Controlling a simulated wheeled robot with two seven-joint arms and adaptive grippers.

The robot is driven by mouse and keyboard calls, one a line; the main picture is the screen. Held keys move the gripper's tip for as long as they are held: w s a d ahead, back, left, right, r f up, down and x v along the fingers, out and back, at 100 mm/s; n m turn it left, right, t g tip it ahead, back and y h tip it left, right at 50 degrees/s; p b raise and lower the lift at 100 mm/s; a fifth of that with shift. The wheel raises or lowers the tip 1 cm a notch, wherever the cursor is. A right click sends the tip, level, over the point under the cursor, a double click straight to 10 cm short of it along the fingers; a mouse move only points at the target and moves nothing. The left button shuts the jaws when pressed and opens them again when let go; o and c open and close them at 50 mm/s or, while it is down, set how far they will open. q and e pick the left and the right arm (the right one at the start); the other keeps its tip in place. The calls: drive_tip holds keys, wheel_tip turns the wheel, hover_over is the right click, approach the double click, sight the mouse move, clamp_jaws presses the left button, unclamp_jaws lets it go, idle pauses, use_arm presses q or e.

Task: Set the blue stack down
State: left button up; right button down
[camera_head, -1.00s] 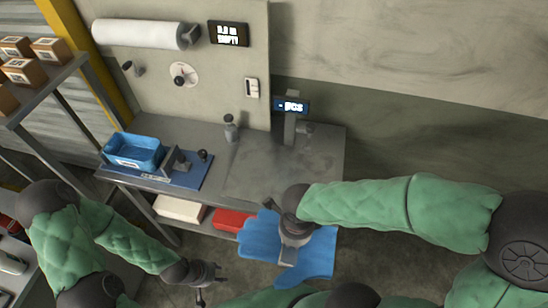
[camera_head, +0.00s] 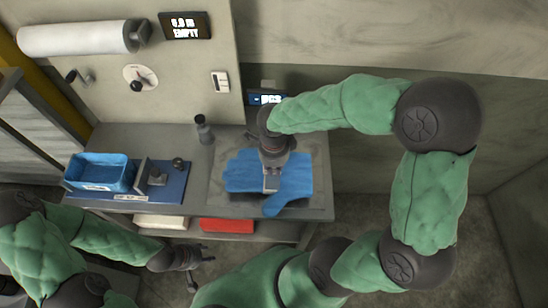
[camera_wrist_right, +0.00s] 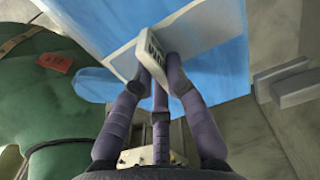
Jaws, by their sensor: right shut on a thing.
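The blue stack (camera_head: 243,176), flat and glove-shaped, is in the head view over the grey plate at the right part of the bench. My right gripper (camera_head: 271,184) is shut on it from above. In the right wrist view the fingers (camera_wrist_right: 158,66) close on a pale block with dark lettering at the stack, and the blue sheet (camera_wrist_right: 215,72) spreads out beyond them. I cannot tell whether the stack touches the plate. My left gripper (camera_head: 195,268) is open and empty, low in front of the bench.
The grey plate (camera_head: 322,196) lies on the bench. A blue bin (camera_head: 98,174) and a small fixture (camera_head: 156,177) stand on a blue mat at the left. A grey bottle (camera_head: 203,131) stands behind. A small display (camera_head: 266,99) stands at the back. A red box (camera_head: 227,225) is on the shelf below.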

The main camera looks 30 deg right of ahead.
drive_tip(key=w+d, duration=0.1)
drive_tip(key=w, duration=0.2)
drive_tip(key=w+d, duration=0.1)
drive_tip(key=shift+w+d, duration=0.25)
drive_tip(key=shift+d, duration=0.1)
drive_tip(key=shift+w+f+b, duration=0.1)
drive_tip(key=shift+f+b, duration=0.2)
drive_tip(key=shift+f, duration=1.45)
drive_tip(key=shift+f, duration=0.1)
drive_tip(key=c, duration=1.3)
unclamp_jaws()
drive_tip(key=shift+o, duration=0.2)
